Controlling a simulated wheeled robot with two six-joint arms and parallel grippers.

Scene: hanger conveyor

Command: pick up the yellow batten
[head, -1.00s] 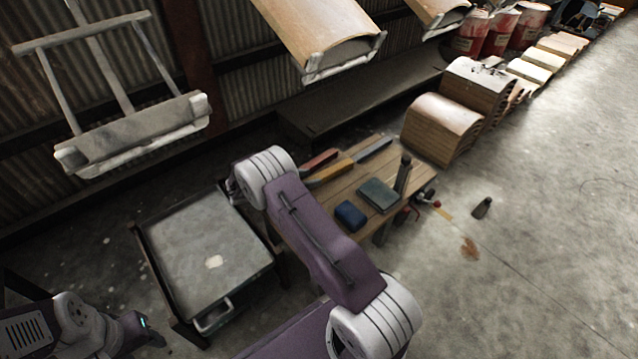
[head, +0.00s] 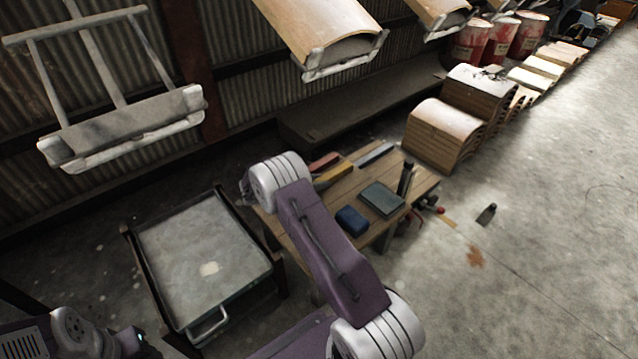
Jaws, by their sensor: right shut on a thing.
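The yellow batten (head: 335,174) lies on the wooden table, between a red piece (head: 323,162) and a grey piece (head: 375,155). Its near end is hidden behind my right arm's wrist. My right gripper (head: 246,190) is mostly hidden behind that pale wrist; only a dark edge shows at its left. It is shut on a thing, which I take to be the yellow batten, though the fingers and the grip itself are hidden. Part of my left arm shows at the bottom left, but its fingers are not seen.
The wooden table (head: 317,236) also carries a blue block (head: 351,219), a green-grey block (head: 382,198) and a dark upright cylinder (head: 405,178). A grey-topped stand (head: 190,250) is left of it. Hangers (head: 125,135) hang above. Stacked curved panels (head: 440,135) stand behind right.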

